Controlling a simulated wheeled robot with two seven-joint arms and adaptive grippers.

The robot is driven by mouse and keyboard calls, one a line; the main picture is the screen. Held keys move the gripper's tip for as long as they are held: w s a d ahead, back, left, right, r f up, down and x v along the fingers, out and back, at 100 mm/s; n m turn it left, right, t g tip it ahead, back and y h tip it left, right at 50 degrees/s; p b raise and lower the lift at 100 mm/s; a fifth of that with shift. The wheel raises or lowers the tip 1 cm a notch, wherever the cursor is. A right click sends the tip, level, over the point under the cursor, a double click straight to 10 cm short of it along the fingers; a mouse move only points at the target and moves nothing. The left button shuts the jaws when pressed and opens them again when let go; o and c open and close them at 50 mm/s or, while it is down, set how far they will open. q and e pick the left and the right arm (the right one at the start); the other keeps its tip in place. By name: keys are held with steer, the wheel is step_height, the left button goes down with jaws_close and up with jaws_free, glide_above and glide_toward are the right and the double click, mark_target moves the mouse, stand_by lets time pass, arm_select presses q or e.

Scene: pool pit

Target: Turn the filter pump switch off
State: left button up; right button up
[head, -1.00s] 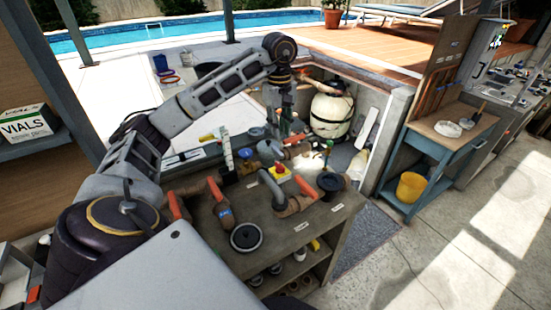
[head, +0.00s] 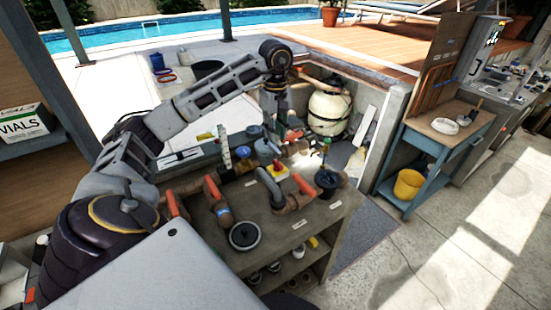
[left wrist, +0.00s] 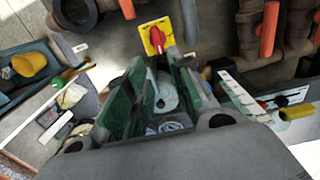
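The filter pump switch is a red rotary knob on a yellow plate (head: 278,170), among pipes on top of the grey bench. It also shows in the left wrist view (left wrist: 156,38), just beyond my fingertips. The red knob points down toward the gap between the fingers; I cannot tell whether they touch it. My left gripper (head: 273,125) points down, behind the switch in the head view. In the left wrist view its green-padded fingers (left wrist: 163,65) are apart with nothing held between them. My right gripper is not in view.
Brown pipes with orange-handled valves (head: 213,192) crowd the bench top (head: 310,222) around the switch. A black round cap (head: 245,236) lies at the front. A cream filter tank (head: 328,110) stands behind. A blue side table (head: 437,140) is to the right.

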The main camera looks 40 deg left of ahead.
mark_target(276, 160)
arm_select(q)
steer(key=shift+f+p, duration=0.7)
steer(key=shift+f, duration=4.85)
jaws_close()
